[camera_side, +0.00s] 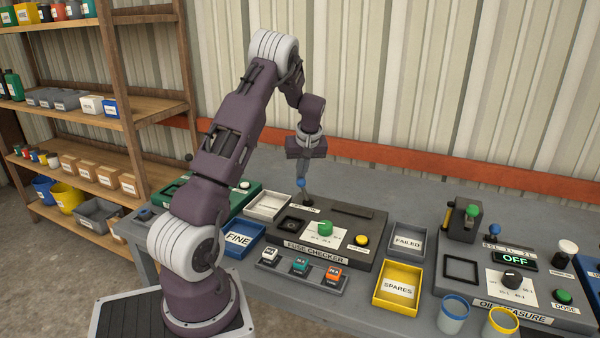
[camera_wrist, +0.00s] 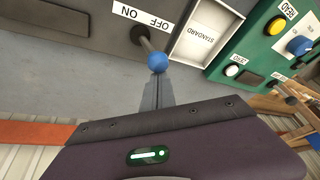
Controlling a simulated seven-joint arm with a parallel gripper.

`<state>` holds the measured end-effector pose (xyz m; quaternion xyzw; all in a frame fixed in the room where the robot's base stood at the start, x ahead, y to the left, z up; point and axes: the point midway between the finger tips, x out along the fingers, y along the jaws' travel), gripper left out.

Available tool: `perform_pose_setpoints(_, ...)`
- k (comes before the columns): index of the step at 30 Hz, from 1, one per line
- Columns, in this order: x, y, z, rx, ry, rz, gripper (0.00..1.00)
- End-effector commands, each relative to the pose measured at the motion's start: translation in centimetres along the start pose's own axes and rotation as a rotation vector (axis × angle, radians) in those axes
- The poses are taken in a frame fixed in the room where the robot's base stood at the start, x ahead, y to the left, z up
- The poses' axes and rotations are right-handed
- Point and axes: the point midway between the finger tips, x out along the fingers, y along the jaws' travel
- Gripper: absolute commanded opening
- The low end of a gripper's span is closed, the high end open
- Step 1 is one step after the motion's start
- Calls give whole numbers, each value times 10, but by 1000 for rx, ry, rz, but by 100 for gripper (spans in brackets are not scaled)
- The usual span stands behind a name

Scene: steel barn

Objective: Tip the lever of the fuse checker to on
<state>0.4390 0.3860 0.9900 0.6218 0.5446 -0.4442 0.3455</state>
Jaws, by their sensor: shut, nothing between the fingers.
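The fuse checker (camera_side: 345,215) is a dark grey box on the bench, with a green knob, a yellow button and a dark square recess. Its lever is a thin stick with a blue ball (camera_side: 301,183) at the back left corner. In the wrist view the blue ball (camera_wrist: 157,61) sits right of the lever's base and appears to lean toward the OFF side of the ON/OFF label (camera_wrist: 146,16), which reads upside down. My gripper (camera_side: 302,177) points down with its fingers shut and empty. Its fingertips (camera_wrist: 157,80) are right at the ball; I cannot tell if they touch.
A white STANDARD tray (camera_side: 268,206) and a green device (camera_side: 235,200) stand left of the lever. A blue FINE tray (camera_side: 240,239), a fuse rack (camera_side: 300,272), a yellow SPARES tray (camera_side: 398,290) and a grey FAILED tray (camera_side: 407,241) surround the checker. An oil-measure device (camera_side: 515,280) stands right.

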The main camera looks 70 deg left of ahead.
Motion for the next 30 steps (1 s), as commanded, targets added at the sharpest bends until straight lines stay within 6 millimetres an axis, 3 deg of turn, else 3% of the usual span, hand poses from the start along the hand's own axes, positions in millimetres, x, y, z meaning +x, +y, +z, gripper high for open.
perform_pose_setpoints(11, -6, 11, 6, 37, 68, -91, 0)
perform_pose_setpoints(30, -16, 45, 28, 144, 309, -412, 0)
